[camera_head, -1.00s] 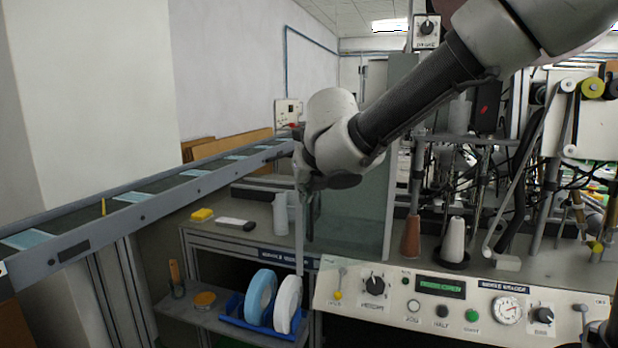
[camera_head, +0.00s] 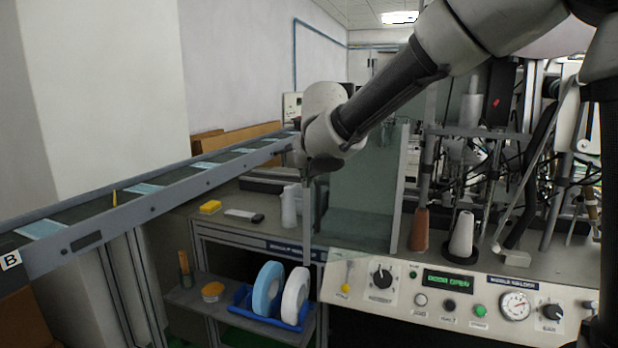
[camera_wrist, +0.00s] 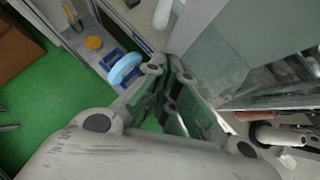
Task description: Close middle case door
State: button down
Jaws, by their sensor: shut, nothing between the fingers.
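The middle case door is a clear, greenish glass panel (camera_head: 365,195) standing out from the machine, left of the spindles. Pale upright edges show at its sides, and its upper part is hidden behind my arm. The machine's green display (camera_head: 448,281) reads "DOOR OPEN". In the head view my wrist is at the panel's upper left, and my fingers are mostly hidden. In the wrist view my gripper (camera_wrist: 168,105) is shut and empty, with the glass panel (camera_wrist: 225,62) close beside it. I cannot tell whether they touch.
The control panel (camera_head: 375,300) with knobs and a gauge runs along the front. A conveyor (camera_head: 90,215) with blue masks is at left. A shelf below holds blue and white rolls in a blue tray (camera_head: 262,322). A yellow block (camera_head: 210,207) lies on the counter.

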jog(key=w+m+h, duration=0.4)
jog(key=w+m, duration=0.1)
jog(key=w, duration=1.1)
jog(key=shift+w+a, duration=0.3)
jog(key=shift+a, duration=0.05)
jog(key=shift+r, duration=0.2)
